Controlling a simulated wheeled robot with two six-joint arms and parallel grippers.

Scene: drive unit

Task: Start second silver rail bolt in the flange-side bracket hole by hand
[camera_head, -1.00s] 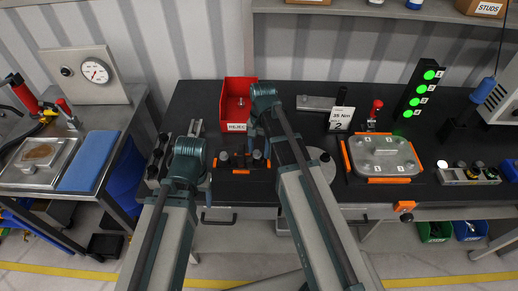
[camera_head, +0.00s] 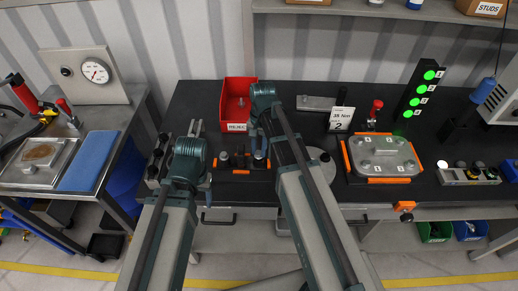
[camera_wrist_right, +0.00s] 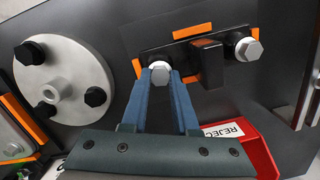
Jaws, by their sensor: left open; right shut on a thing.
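My right gripper (camera_wrist_right: 160,78) is shut on a silver hex-headed bolt (camera_wrist_right: 160,70) at the black bracket (camera_wrist_right: 190,55) in the right wrist view. The bolt's shank is hidden, so its depth in the hole cannot be told. Another silver bolt (camera_wrist_right: 248,48) stands at the bracket's other end, apart from the fingers. The round grey flange (camera_wrist_right: 68,75) with black bolts lies to the left. In the head view, my right arm partly covers the orange-cornered bracket fixture (camera_head: 238,170). My left gripper (camera_head: 188,150) is open to the left of the fixture; its fingertips are mostly hidden.
A red reject bin (camera_head: 236,90) with a small piece inside stands behind the fixture. A grey cover plate (camera_head: 383,155) in an orange-edged fixture lies to the right, near a 35 Nm card (camera_head: 340,118) and green lights (camera_head: 420,90).

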